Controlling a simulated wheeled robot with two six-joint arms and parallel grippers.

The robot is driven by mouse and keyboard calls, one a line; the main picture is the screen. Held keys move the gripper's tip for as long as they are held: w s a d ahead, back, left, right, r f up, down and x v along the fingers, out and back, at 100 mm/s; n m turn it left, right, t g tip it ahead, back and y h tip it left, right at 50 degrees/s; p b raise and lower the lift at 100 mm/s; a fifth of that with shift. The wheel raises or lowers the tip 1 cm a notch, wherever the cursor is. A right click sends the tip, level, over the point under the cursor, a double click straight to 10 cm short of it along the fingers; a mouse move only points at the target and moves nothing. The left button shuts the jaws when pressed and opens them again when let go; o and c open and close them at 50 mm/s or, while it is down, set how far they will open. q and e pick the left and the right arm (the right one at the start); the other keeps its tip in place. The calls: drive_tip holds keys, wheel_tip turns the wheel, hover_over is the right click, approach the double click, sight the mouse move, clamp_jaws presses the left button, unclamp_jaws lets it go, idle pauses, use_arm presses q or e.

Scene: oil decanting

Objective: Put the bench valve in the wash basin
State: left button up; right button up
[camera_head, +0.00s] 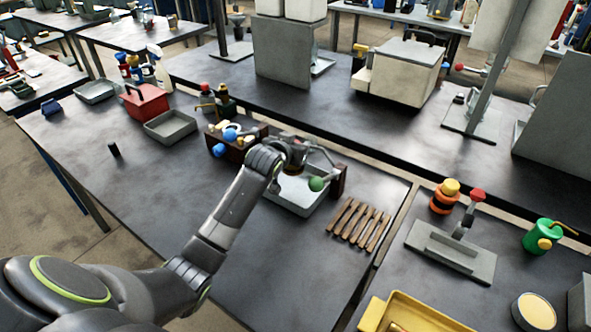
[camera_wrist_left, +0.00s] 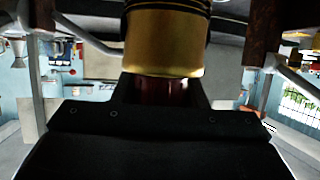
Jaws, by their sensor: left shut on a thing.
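My left gripper (camera_head: 293,166) is above the grey tray-like wash basin (camera_head: 290,208) in the head view. It is shut on a brass cylindrical piece, which I take to be the bench valve (camera_wrist_left: 165,45); a dark red part shows below the brass between the jaws in the wrist view. In the head view the gripper and wrist hide most of the valve. I cannot tell whether the valve touches the basin floor. My right gripper is not in view.
A green ball (camera_head: 317,184) shows at the basin's right side. A red box (camera_head: 146,105) and a grey tray (camera_head: 170,127) stand behind left. The left bench area is mostly clear.

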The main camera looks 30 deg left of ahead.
use_arm(q)
wheel_tip(320, 180, down, 2)
drive_tip(key=shift+s+f, duration=0.15)
wheel_tip(320, 180, down, 4)
drive_tip(key=shift+f+p, duration=0.2)
drive_tip(key=shift+p, duration=0.1)
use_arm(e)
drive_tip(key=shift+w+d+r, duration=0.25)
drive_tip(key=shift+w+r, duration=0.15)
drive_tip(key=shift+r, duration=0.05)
use_arm(q)
drive_tip(key=shift+f, duration=0.15)
drive_tip(key=o, duration=1.2)
drive_tip(key=shift+o, duration=0.5)
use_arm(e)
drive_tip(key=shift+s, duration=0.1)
use_arm(q)
drive_tip(key=v, duration=1.2)
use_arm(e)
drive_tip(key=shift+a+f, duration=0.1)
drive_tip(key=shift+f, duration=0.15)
